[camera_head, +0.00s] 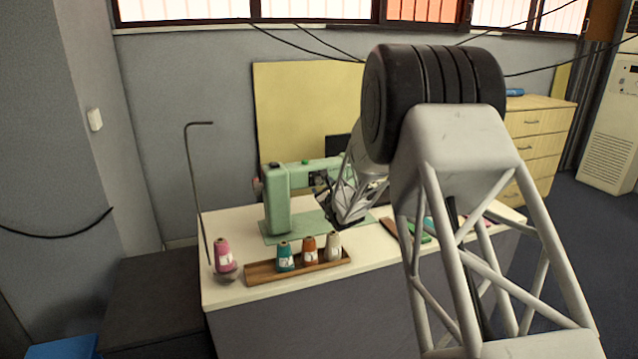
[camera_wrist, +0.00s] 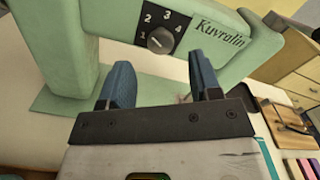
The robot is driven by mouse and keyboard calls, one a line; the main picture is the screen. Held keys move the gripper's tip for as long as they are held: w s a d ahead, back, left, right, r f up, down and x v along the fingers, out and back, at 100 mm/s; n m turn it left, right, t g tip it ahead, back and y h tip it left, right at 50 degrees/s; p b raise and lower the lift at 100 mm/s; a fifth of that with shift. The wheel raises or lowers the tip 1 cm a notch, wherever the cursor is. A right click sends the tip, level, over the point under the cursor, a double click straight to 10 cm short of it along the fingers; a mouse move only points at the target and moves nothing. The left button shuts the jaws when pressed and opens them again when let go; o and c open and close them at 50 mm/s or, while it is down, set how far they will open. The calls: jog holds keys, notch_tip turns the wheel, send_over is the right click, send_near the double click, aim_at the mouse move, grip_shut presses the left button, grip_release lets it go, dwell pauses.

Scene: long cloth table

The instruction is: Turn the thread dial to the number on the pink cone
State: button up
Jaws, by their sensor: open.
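The thread dial (camera_wrist: 160,41) is a grey knob on a dark plate on the green sewing machine (camera_wrist: 70,45), with numbers 1 to 4 around it. Its pointer setting is too small to read surely. My gripper (camera_wrist: 160,62) is open and empty, its two blue fingers apart and pointing toward the dial, which shows between and beyond the tips. The head view shows my gripper (camera_head: 335,200) in front of the machine (camera_head: 278,208). The pink cone (camera_head: 225,256) stands at the table's left end by a thin metal rod; its white label's number is too small to read.
A wooden tray (camera_head: 262,273) holds a teal cone (camera_head: 286,258), an orange cone (camera_head: 309,251) and a white cone (camera_head: 333,247) at the table's front. Coloured items lie on the table right of the machine. A yellow board (camera_head: 290,110) stands behind.

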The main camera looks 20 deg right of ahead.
aim_at(319, 181)
jog(key=shift+w, duration=2.6)
jog(key=shift+c, duration=0.3)
jog(key=c, duration=0.9)
jog(key=shift+o, duration=0.2)
jog(key=shift+m, duration=0.4)
jog(key=m, duration=0.5)
jog(key=shift+d, duration=0.1)
jog(key=m, duration=0.6)
